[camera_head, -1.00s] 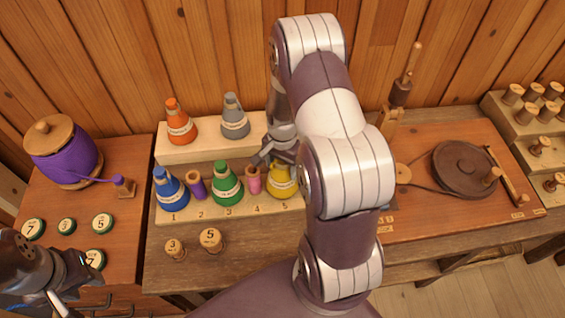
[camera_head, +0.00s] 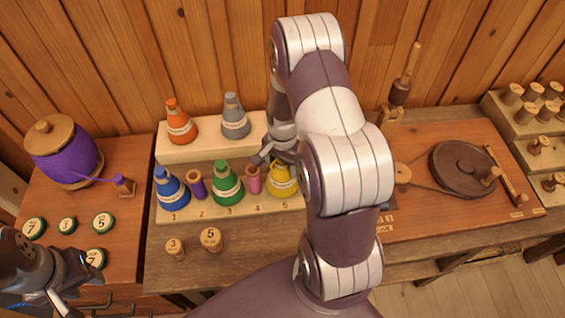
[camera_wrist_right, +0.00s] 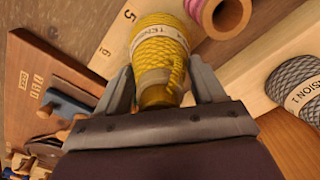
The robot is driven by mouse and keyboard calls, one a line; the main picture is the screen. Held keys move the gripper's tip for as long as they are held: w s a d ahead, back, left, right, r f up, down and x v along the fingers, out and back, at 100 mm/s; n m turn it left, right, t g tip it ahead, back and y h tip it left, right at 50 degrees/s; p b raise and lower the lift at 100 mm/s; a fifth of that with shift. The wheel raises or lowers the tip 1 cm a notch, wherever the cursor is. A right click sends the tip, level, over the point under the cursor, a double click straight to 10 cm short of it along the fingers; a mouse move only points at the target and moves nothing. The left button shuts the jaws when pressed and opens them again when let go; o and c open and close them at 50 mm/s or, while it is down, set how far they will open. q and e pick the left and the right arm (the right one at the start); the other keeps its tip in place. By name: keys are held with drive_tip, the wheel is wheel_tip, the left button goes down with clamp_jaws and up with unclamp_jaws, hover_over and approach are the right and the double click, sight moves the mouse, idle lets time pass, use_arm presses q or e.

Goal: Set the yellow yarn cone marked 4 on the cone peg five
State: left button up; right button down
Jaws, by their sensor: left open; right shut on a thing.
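The yellow yarn cone (camera_head: 283,181) is at the place numbered 5 in the front row of the cone rack (camera_head: 240,211). My right gripper (camera_head: 276,154) is shut on its upper part, partly hidden by my right arm. In the right wrist view the yellow cone (camera_wrist_right: 158,50) sits between both fingers (camera_wrist_right: 163,90), beside the printed 5. Its band shows part of the word TENSION; the mark 4 is not readable. The peg is hidden, and I cannot tell whether the cone is fully down on it. My left gripper (camera_head: 82,286) is open and empty at the lower left.
Blue (camera_head: 171,188) and green (camera_head: 226,184) cones, a purple spool (camera_head: 197,186) and a pink spool (camera_head: 253,181) fill the front row. Orange (camera_head: 180,124) and grey (camera_head: 234,118) cones stand behind. Place 6 is hidden by my arm in the head view.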

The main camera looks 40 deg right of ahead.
drive_tip(key=shift+f+b, duration=0.35)
drive_tip(key=shift+f, duration=0.2)
drive_tip(key=shift+c, duration=2)
unclamp_jaws()
wheel_tip(320, 180, up, 11)
drive_tip(key=p, duration=1)
drive_tip(key=shift+r, duration=0.1)
